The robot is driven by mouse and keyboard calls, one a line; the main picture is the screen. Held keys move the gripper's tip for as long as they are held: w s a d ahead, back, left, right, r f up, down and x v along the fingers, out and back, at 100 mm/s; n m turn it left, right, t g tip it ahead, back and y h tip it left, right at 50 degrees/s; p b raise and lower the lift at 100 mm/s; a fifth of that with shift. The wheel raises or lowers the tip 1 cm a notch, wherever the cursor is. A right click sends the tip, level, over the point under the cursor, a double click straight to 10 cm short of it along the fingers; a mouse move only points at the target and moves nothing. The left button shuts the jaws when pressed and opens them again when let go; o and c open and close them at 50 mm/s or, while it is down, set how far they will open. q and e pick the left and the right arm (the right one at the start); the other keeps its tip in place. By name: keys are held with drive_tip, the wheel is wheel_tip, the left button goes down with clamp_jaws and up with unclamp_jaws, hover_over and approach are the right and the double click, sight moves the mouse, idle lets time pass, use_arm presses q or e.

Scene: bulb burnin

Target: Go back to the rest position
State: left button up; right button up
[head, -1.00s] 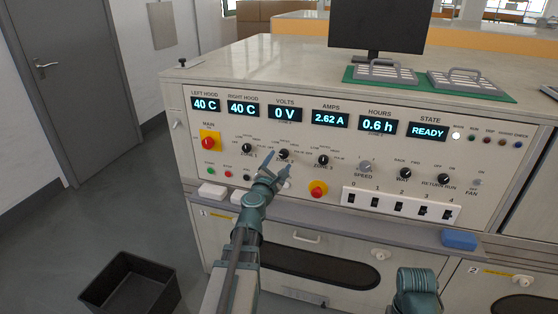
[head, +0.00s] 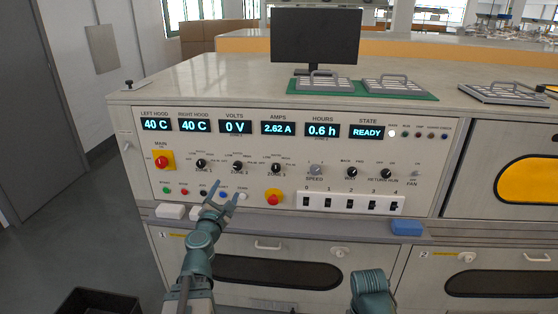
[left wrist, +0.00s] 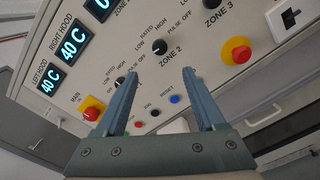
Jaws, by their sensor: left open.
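My left gripper (head: 222,195) is open and empty in front of the lower part of the control panel (head: 290,188), below the zone 2 knob (head: 237,166). In the left wrist view its two fingers (left wrist: 160,95) are spread apart, with the zone 2 knob (left wrist: 159,46) beyond them and nothing between them. My right arm (head: 371,292) shows only as a teal link at the bottom of the head view; its gripper cannot be seen. The displays read 40 C, 40 C, 0 V, 2.62 A, 0.6 h and READY.
A ledge below the panel holds a blue block (head: 407,228) and white blocks (head: 171,211). A red stop button (head: 274,196) sits right of my left gripper. A monitor (head: 315,38) and trays on a green mat (head: 300,87) stand on top. A black bin (head: 98,303) is at lower left.

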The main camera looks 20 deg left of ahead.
use_arm(q)
drive_tip(key=d+f+m+g+h, duration=0.3)
drive_tip(key=d+f+m+h, duration=0.2)
drive_tip(key=d+m, duration=0.65)
drive_tip(key=d+f+m+g+h, duration=0.45)
drive_tip(key=d+m, duration=0.25)
drive_tip(key=d, duration=0.9)
drive_tip(key=s+d+f+m+g, duration=0.4)
drive_tip(key=s+d+f+m, duration=0.3)
drive_tip(key=s, duration=0.1)
drive_tip(key=s+f+m+g+y, duration=0.6)
drive_tip(key=s+m, duration=0.3)
drive_tip(key=s, duration=0.3)
wheel_tip(320, 180, up, 19)
drive_tip(key=a+p, duration=0.1)
drive_tip(key=p, duration=1.7)
drive_tip(key=shift+s+y, duration=0.2)
drive_tip(key=shift+y, duration=0.25)
drive_tip(key=shift+a+f, duration=0.1)
drive_tip(key=shift+f, duration=0.05)
